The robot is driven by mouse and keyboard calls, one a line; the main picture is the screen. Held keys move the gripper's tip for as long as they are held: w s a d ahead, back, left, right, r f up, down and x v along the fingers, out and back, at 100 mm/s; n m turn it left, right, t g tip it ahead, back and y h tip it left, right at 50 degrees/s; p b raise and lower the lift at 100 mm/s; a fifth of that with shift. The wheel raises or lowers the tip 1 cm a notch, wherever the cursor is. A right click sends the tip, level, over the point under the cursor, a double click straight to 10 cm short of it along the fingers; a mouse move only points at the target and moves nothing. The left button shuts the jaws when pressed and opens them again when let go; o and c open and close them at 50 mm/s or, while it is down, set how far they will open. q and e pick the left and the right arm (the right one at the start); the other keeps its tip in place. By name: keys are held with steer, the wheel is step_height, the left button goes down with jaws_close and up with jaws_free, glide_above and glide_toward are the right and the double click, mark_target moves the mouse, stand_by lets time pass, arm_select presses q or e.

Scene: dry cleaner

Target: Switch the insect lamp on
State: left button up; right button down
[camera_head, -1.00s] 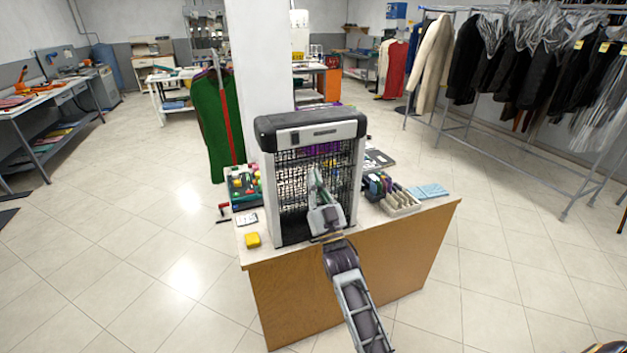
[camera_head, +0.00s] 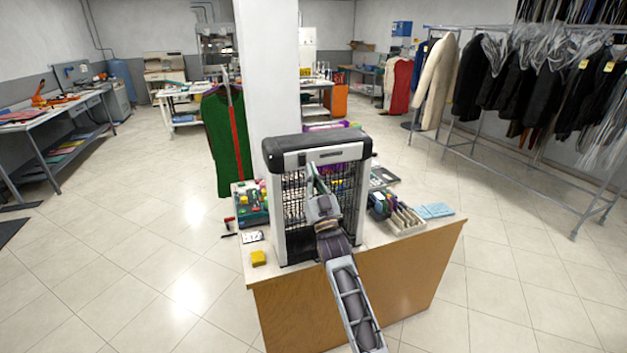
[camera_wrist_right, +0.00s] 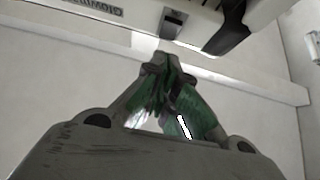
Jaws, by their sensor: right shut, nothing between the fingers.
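The insect lamp (camera_head: 352,155) is a black and silver box with a wire grid front, upright on the counter. A small dark switch shows at the left of its light top bar; in the right wrist view the switch (camera_wrist_right: 173,18) is beside printed lettering. My right gripper (camera_head: 312,172) is shut and empty in front of the grid, pointing up, its tips just below the top bar. In the right wrist view the closed fingertips (camera_wrist_right: 163,62) are below the switch, with a visible gap. I cannot tell whether the lamp is lit. My left gripper is not in view.
The counter (camera_head: 400,238) also holds a yellow block (camera_head: 258,258), a box of colourful items (camera_head: 252,203), a divided tray (camera_head: 407,219) and blue cloths (camera_head: 434,211). A white pillar (camera_head: 267,75) stands behind. Open floor lies left; a garment rack (camera_head: 505,165) stands right.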

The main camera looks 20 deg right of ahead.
mark_target(302, 160)
steer(key=shift+w+f+p, duration=0.15)
steer(key=shift+w, duration=0.7)
steer(key=shift+w+f+p, duration=0.1)
steer(key=shift+w+p, duration=0.05)
steer(key=shift+w, duration=0.7)
